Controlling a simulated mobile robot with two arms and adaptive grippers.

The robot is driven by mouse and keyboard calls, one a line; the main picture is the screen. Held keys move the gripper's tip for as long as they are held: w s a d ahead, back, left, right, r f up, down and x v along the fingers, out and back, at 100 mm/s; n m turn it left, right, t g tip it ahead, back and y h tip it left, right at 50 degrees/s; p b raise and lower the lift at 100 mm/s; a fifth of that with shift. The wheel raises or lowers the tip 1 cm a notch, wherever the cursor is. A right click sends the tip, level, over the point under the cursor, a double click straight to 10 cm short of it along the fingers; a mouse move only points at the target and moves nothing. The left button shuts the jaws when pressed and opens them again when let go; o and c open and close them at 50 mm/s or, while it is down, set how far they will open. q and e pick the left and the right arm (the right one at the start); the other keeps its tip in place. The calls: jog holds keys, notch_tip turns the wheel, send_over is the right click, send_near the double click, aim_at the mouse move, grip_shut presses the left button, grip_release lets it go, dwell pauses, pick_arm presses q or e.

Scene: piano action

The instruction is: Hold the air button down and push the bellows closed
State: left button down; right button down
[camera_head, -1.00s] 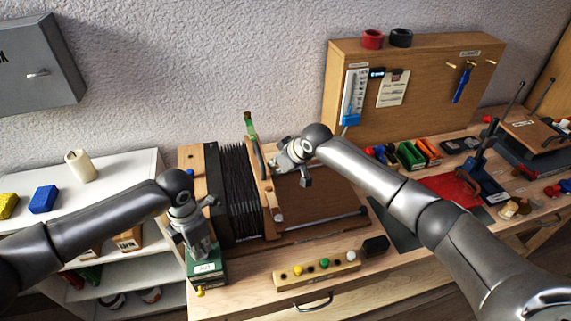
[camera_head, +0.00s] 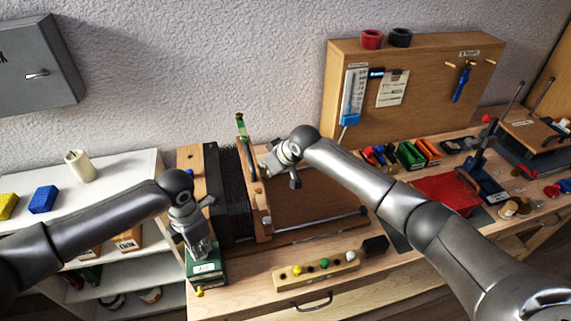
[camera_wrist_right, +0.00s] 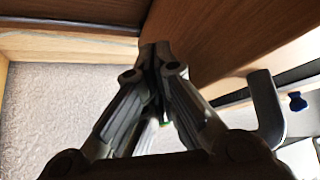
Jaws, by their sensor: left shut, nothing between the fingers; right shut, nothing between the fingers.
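The black pleated bellows (camera_head: 228,190) stand on the bench between a fixed wooden end (camera_head: 191,160) on the left and a moving wooden frame (camera_head: 262,223) on the right. The folds are pressed into a narrow band. My right gripper (camera_head: 266,167) is shut and empty, at the right face of the frame; its shut fingertips (camera_wrist_right: 155,52) meet brown wood in the right wrist view. My left gripper (camera_head: 203,253) is shut and points down onto the green block labelled AIR (camera_head: 206,269). The fingers hide the button, so I cannot see how far it is pressed.
A wooden strip with coloured knobs (camera_head: 316,266) lies in front of the bellows. A green-topped lever (camera_head: 241,128) rises behind the frame. A grey handle (camera_wrist_right: 268,110) is close beside my right fingers. Red mat (camera_head: 447,194) and trays lie to the right.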

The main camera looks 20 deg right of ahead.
dwell(0.5)
pick_arm(q)
jog(key=shift+a, duration=0.15)
pick_arm(e)
jog(key=shift+d, duration=0.8)
notch_tip(320, 180, up, 7)
dwell(0.6)
